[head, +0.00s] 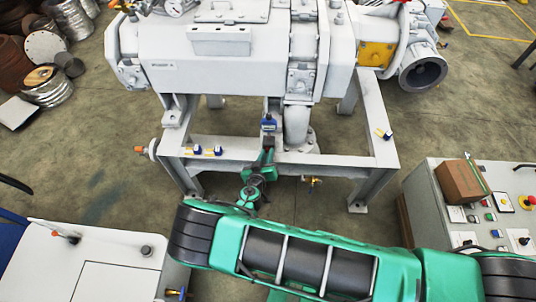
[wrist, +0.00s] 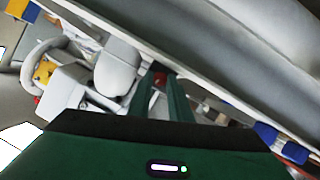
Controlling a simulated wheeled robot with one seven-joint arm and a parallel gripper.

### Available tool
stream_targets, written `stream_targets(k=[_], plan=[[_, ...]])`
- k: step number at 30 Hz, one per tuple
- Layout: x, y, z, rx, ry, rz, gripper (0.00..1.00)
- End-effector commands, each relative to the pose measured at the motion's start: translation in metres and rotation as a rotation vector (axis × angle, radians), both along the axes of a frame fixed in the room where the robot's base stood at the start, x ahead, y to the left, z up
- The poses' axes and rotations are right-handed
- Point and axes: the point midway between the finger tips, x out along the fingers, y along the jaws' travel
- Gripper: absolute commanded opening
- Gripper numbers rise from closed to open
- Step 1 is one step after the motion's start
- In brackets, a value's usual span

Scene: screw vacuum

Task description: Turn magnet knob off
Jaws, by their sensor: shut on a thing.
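A small blue block-shaped magnet (head: 268,123) sits at the pump frame's front crossbeam in the head view, under the big grey machine. My gripper (head: 268,142) reaches up to it from below, its fingertips against its near side. In the wrist view, my gripper's (wrist: 160,84) two green fingers close around a small dark reddish knob (wrist: 159,78) at their tips. The knob is mostly hidden by the fingers, so its turned position cannot be told.
Blue-and-yellow pieces (head: 206,151) sit on the beam at left, another (head: 386,135) at right. A brass valve (head: 314,181) hangs below the beam. A control cabinet (head: 430,190) stands at right, a white cabinet (head: 70,260) at lower left. Pipes (head: 45,85) lie at upper left.

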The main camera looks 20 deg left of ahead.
Motion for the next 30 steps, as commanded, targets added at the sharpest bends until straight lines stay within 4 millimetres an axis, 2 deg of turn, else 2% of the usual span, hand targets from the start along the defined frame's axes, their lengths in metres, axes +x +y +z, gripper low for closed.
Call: stream_targets(k=[15,30], plan=[[-0.0011,0.0041,-0.0028,-0.332,-0.078,0.001,0.00],[-0.0009,0.0044,-0.0034,-0.405,-0.095,0.002,0.00]])
